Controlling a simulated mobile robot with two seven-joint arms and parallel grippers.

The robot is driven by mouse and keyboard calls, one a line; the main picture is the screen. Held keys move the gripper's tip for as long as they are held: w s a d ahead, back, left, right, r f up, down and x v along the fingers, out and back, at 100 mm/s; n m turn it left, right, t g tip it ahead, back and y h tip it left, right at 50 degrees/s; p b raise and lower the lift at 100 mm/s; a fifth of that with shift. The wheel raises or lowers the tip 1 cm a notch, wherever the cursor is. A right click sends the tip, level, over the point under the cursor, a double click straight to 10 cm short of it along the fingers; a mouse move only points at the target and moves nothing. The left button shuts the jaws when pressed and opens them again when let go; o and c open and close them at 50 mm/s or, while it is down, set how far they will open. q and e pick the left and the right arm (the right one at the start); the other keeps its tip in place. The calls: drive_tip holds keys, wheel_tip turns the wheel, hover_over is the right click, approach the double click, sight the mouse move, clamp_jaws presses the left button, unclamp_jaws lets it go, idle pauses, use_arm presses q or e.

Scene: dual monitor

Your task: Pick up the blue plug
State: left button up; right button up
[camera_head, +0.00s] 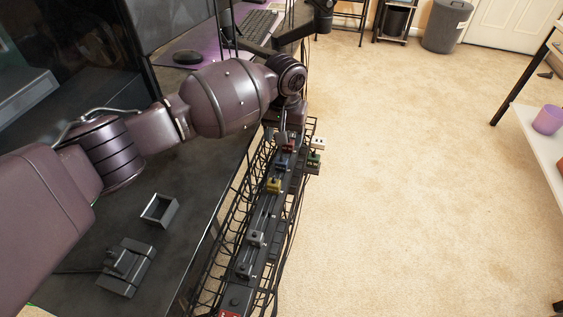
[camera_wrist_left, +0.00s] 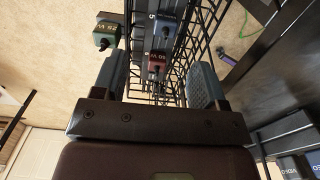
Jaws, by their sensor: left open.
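The blue plug (camera_head: 282,161) sits on the black power strip, between a red plug (camera_head: 289,146) and a yellow plug (camera_head: 273,186). In the left wrist view the blue plug (camera_wrist_left: 165,34) lies beyond the red plug (camera_wrist_left: 157,62), ahead of the fingertips. My left gripper (camera_wrist_left: 158,68) is open, its two grey fingers on either side of the red plug, with nothing held. In the head view my left gripper (camera_head: 288,128) points down at the far end of the strip, partly hidden by my wrist. My right gripper is not in view.
A black wire cable tray (camera_head: 212,262) surrounds the strip along the desk edge. A green plug (camera_head: 314,160) and a white plug (camera_head: 318,143) stand at its right side. The black desk (camera_head: 185,250) is at left. Open carpet (camera_head: 420,190) lies to the right.

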sight(281, 160)
use_arm(q)
drive_tip(key=shift+f, duration=0.55)
wheel_tip(281, 160, down, 4)
drive_tip(key=shift+r+b, duration=0.1)
drive_tip(key=shift+b, duration=0.8)
drive_tip(key=shift+w+f, duration=0.1)
drive_tip(key=shift+f, duration=0.45)
drive_tip(key=shift+a+f+b, duration=0.15)
drive_tip(key=shift+f+b, duration=0.2)
drive_tip(key=shift+b, duration=0.05)
drive_tip(key=f, duration=0.1)
drive_tip(key=f+b, duration=0.2)
drive_tip(key=f, duration=0.1)
drive_tip(key=shift+w+a, duration=0.25)
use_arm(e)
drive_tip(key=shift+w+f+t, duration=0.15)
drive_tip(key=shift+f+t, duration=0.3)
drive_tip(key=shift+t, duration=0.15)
use_arm(q)
drive_tip(key=shift+r, duration=0.1)
drive_tip(key=shift+c, duration=0.2)
drive_tip(key=c, duration=1)
